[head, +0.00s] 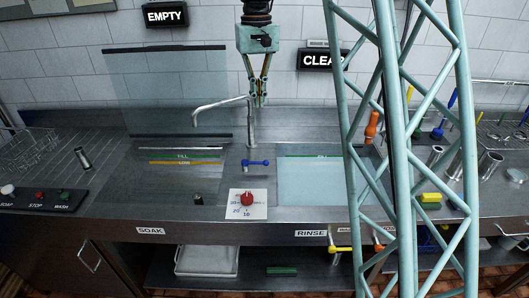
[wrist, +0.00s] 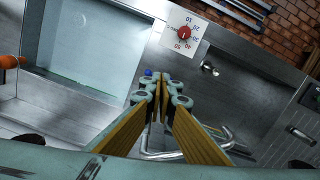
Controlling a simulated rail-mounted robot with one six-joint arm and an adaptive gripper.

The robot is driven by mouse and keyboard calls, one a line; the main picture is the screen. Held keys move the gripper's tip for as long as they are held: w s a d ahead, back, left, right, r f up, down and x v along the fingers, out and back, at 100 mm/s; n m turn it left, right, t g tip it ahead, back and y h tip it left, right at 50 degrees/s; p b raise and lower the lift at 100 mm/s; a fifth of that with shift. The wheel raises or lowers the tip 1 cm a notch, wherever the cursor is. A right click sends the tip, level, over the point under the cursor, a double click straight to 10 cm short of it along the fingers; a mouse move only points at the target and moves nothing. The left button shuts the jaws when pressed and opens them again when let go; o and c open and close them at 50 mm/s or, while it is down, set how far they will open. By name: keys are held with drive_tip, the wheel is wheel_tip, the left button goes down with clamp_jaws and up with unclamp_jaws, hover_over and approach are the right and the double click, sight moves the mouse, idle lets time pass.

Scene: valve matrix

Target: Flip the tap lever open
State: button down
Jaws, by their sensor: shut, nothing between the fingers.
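The tap has a bent metal spout (head: 222,102) on a post (head: 252,125) between the two basins. Its blue lever (head: 256,162) lies crosswise at the foot of the post in the head view. In the wrist view only a blue rounded end (wrist: 148,72) shows just beyond my fingertips; the rest is hidden behind the gripper. My gripper (head: 259,99) points down beside the top of the post, above the lever. Its fingers (wrist: 164,92) are together and empty. The spout also shows behind the fingers in the wrist view (wrist: 222,136). I cannot tell whether a finger touches the post.
A dial with a red knob (head: 246,198) sits on the counter in front of the lever. The rinse basin (head: 315,180) is to the right, the soak basin (head: 180,188) to the left. A clear panel (head: 170,90) stands behind the soak basin. An orange-handled tool (head: 371,125) stands farther right.

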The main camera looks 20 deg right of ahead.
drive_tip(key=p, duration=0.2)
hover_over(255, 163)
drive_tip(key=w+d, duration=0.2)
drive_tip(key=d, duration=0.1)
wheel_tip(255, 163, down, 8)
drive_tip(key=w+d+f+g, duration=0.1)
drive_tip(key=w+f, duration=0.2)
drive_tip(key=f, duration=0.2)
drive_tip(key=w+d+f+p, duration=0.1)
drive_tip(key=w+d+f, duration=0.1)
drive_tip(key=f, duration=0.3)
drive_tip(key=shift+w+d+f+m+g, duration=0.2)
drive_tip(key=shift+w+f+m+g, duration=0.15)
drive_tip(key=shift+w, duration=0.2)
drive_tip(key=shift+s+f, duration=0.1)
drive_tip(key=shift+f, duration=0.05)
drive_tip(key=x, duration=0.9)
drive_tip(key=shift+s+a+f, duration=0.1)
drive_tip(key=shift+a, duration=0.05)
drive_tip(key=shift+s+f, duration=0.2)
drive_tip(key=shift+f, duration=0.05)
drive_tip(key=shift+s+a+p, duration=0.2)
drive_tip(key=shift+s+p, duration=0.1)
drive_tip(key=shift+s, duration=0.5)
drive_tip(key=shift+s+a+f, duration=0.1)
drive_tip(key=shift+s+f, duration=0.1)
drive_tip(key=shift+s, duration=0.25)
drive_tip(key=shift+s+a+f, duration=0.1)
drive_tip(key=shift+s+f, duration=0.05)
drive_tip(key=shift+s, duration=0.3)
